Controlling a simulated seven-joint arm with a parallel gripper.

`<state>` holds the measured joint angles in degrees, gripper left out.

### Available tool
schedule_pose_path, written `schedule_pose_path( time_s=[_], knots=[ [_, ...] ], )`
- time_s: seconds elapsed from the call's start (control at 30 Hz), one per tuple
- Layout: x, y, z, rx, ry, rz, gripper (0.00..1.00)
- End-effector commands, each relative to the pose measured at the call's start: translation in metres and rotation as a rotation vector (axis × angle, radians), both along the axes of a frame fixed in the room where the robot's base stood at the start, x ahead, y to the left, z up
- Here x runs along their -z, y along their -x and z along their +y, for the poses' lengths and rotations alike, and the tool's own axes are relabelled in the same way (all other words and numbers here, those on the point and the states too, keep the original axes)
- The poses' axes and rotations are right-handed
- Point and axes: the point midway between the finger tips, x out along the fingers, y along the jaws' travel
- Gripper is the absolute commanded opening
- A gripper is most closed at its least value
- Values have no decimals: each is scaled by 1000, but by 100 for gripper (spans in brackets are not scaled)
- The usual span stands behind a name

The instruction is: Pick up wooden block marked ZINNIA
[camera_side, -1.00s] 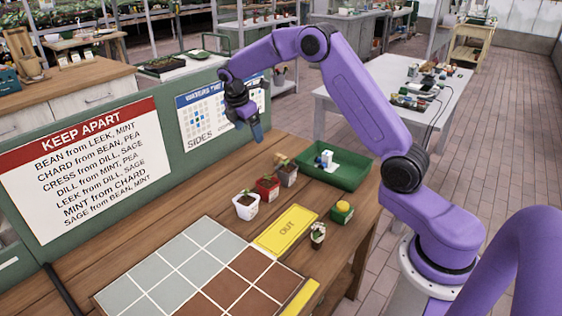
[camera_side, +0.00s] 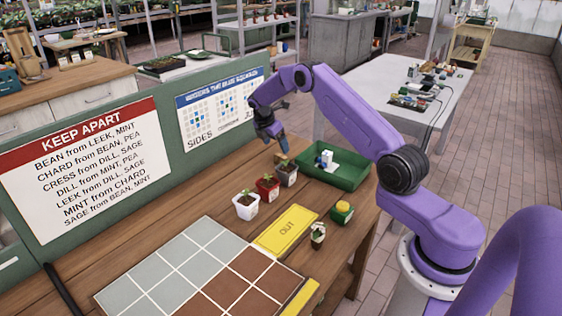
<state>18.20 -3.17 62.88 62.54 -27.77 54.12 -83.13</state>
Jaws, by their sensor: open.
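My gripper (camera_side: 282,147) is open and hangs fingers-down over the back of the wooden bench, above and behind the pots. A small brown block-like thing (camera_side: 279,158) sits just below its fingertips, partly hidden by the fingers and a grey potted seedling. No marking on it can be read from here, so I cannot tell whether it is the ZINNIA block. I cannot tell whether the fingers touch it.
The grey (camera_side: 287,175), red (camera_side: 267,187) and white (camera_side: 246,206) seedling pots stand in a row in front. A green tray (camera_side: 350,180) with small items is at right. A yellow OUT plate (camera_side: 283,233) and grid board (camera_side: 165,268) lie nearer.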

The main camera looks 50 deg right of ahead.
Motion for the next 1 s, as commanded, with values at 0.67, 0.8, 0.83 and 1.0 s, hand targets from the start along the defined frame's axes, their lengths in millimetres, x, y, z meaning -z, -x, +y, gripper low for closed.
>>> schedule_pose_path(
  time_s=[0.67,0.8,0.83,1.0],
  knots=[
    [67,4,-29,2,0,-1,87],
    [73,4,-32,1,1,-2,87],
    [73,4,-32,1,1,-2,87],
    [73,4,-32,1,1,-2,87]
  ],
)
